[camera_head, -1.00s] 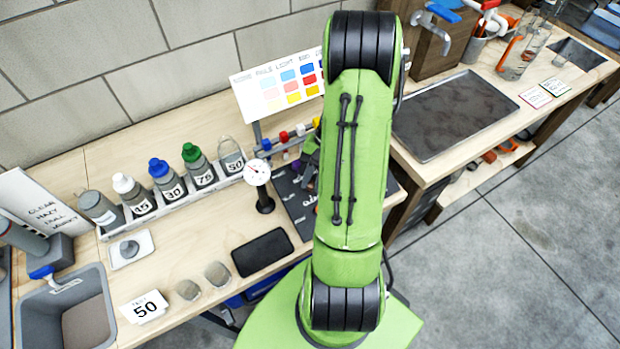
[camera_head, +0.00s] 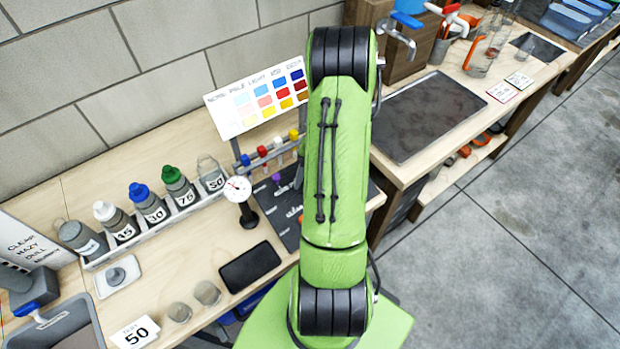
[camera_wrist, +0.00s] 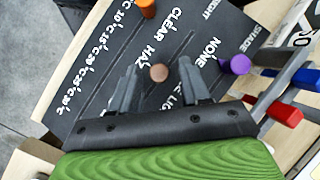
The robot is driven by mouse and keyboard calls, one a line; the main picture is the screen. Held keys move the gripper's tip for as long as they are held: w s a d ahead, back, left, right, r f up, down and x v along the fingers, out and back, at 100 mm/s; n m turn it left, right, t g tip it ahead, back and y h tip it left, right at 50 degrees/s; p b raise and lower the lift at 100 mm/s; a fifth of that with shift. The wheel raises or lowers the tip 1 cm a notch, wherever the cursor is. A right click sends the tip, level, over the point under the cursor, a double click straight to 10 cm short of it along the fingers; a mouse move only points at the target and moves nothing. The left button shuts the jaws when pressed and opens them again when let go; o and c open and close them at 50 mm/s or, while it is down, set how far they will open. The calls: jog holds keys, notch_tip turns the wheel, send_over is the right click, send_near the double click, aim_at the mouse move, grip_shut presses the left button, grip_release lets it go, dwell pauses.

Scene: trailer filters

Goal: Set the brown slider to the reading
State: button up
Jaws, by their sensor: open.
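The brown slider knob (camera_wrist: 159,73) stands on a black panel (camera_wrist: 85,85) in the wrist view, beside the row lettered "CLEAR HAZ...", close to the end of the visible letters. My gripper (camera_wrist: 159,82) is open, with one finger on each side of the knob. I cannot tell whether either finger touches it. An orange knob (camera_wrist: 147,8) is beyond it, by a temperature scale, and a purple knob (camera_wrist: 236,65) is to the right. In the head view, the panel (camera_head: 268,201) is partly hidden by my arm, which also hides my gripper and the brown knob.
A dial gauge (camera_head: 237,189) stands left of the panel. A color chart (camera_head: 260,98) and a rack of colored-capped tubes (camera_head: 270,152) are behind. A sign (camera_head: 35,250) lists clarity words at far left. Several bottles, a black pad (camera_head: 250,267) and a "50" card (camera_head: 135,333) occupy the bench.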

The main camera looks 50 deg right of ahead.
jog(key=p+v, duration=0.5)
jog(key=v, duration=1)
jog(key=shift+d+r, duration=0.2)
jog(key=shift+r, duration=0.15)
